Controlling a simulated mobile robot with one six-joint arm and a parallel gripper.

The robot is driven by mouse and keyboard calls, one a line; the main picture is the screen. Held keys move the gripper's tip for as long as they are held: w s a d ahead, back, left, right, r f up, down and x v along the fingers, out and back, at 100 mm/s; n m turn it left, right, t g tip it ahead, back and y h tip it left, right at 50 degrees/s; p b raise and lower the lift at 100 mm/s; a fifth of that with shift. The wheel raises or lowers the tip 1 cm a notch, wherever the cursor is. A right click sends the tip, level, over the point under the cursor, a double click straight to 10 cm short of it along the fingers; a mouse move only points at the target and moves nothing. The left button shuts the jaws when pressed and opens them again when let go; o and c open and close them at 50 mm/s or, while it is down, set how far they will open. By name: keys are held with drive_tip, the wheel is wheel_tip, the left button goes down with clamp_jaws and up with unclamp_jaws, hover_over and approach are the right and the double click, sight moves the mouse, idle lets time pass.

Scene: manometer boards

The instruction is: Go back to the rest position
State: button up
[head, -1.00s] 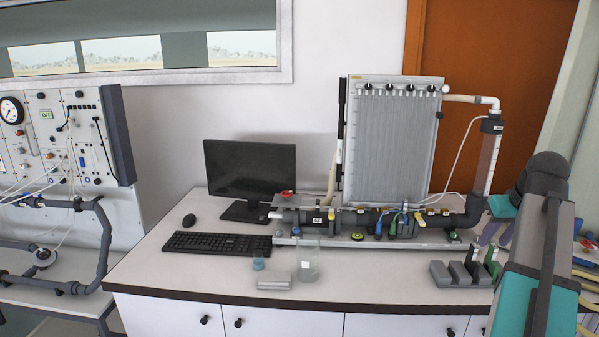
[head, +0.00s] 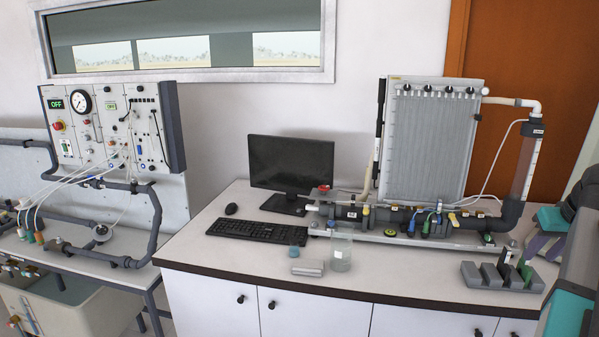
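Part of my own arm, grey and teal, shows at the right edge of the head view. My gripper is out of the picture, so its opening and anything in it are hidden. The grey manometer board (head: 427,150) stands upright at the back of the white bench (head: 345,283). A dark pipe assembly (head: 400,219) with valves and coloured connectors lies in front of it. A clear beaker (head: 341,254) stands on the bench near the front.
A monitor (head: 290,164), keyboard (head: 249,230) and mouse (head: 231,209) sit on the bench. A grey slotted holder (head: 497,278) is at the bench's right. A control panel (head: 114,125) and piped table stand at left. The bench's front strip is mostly clear.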

drive_tip(key=w+a+f+n+g+y, duration=0.1)
drive_tip(key=w+a+f, duration=0.4)
drive_tip(key=f, duration=0.4)
drive_tip(key=w+a+f+n+g+y, duration=0.1)
drive_tip(key=w+a+f+y, duration=0.1)
drive_tip(key=w+a+f, duration=0.4)
drive_tip(key=s+a+f+n+g+y, duration=0.1)
drive_tip(key=s+a+f+g, duration=0.1)
drive_tip(key=a+f, duration=0.85)
drive_tip(key=s+a+f+n+g, duration=0.1)
drive_tip(key=s+a+f+g, duration=0.1)
drive_tip(key=a+f, duration=0.9)
drive_tip(key=s+a+f+n+g, duration=0.15)
drive_tip(key=s+a+f, duration=0.4)
drive_tip(key=f, duration=0.55)
drive_tip(key=s+a+f+g, duration=0.2)
drive_tip(key=s+a+f, duration=0.4)
drive_tip(key=f, duration=0.4)
drive_tip(key=s+a+f+m+h, duration=0.1)
drive_tip(key=s+f, duration=0.4)
drive_tip(key=s, duration=0.4)
drive_tip(key=s+a+f+m+g+h, duration=0.1)
drive_tip(key=s+f, duration=0.5)
drive_tip(key=s, duration=0.3)
drive_tip(key=shift+s+a+f+b, duration=0.15)
drive_tip(key=shift+a+f+b, duration=0.05)
drive_tip(key=shift+a+b, duration=0.1)
drive_tip(key=shift+s, duration=0.15)
